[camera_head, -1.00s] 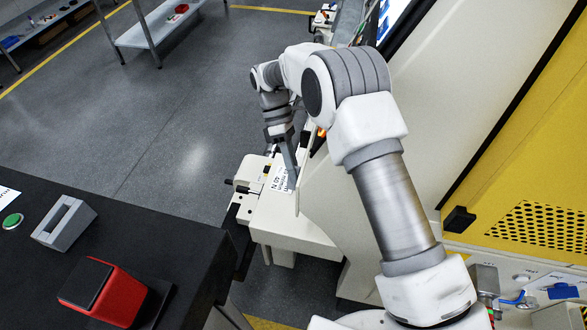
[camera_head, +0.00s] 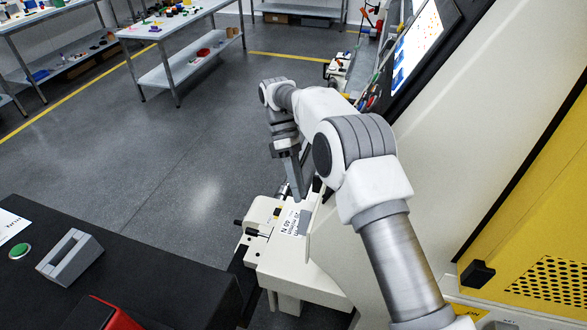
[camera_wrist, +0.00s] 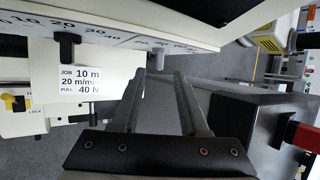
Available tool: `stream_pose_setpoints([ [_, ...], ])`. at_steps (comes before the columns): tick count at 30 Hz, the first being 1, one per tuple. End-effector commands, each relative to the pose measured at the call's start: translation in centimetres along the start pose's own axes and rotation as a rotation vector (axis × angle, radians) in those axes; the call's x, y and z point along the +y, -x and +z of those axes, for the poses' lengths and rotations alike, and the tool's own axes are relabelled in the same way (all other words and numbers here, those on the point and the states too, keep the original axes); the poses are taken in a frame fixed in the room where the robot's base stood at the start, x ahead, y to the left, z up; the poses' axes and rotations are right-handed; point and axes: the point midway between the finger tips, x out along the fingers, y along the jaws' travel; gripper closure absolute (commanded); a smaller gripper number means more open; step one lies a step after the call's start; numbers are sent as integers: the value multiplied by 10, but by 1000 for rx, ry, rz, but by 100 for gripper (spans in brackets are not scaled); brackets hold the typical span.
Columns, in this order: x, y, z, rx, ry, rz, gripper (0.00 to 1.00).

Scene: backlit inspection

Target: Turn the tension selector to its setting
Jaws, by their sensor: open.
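A numbered scale plate (camera_wrist: 110,28) crosses the top left of the wrist view, with a black peg (camera_wrist: 68,47) below its edge near the 20. I cannot tell for sure whether this is the tension selector. A white card (camera_wrist: 80,84) reads JOB 10 m, 20 m/min, PULL 40 N; it also shows on the cream machine (camera_head: 300,285) in the head view. My gripper (camera_wrist: 161,76) is open and empty, its fingers apart, to the right of the card and the peg. In the head view my gripper (camera_head: 299,196) is above the card, partly hiding the machine behind.
A yellow lever (camera_wrist: 9,100) marked LOCK is at the wrist view's left. A black bench (camera_head: 150,275) with a green button (camera_head: 19,251), a grey block (camera_head: 70,256) and a red-topped device (camera_head: 105,315) is at lower left. Grey floor is open behind.

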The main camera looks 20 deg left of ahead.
Motion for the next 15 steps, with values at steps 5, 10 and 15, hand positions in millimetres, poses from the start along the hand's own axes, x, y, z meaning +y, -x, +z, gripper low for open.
stream_pose_setpoints([
  [5,1,18,-1,2,1,2,56],
  [10,-3,37,2,1,0,0,56],
  [15,-3,45,2,0,-1,-1,56],
])
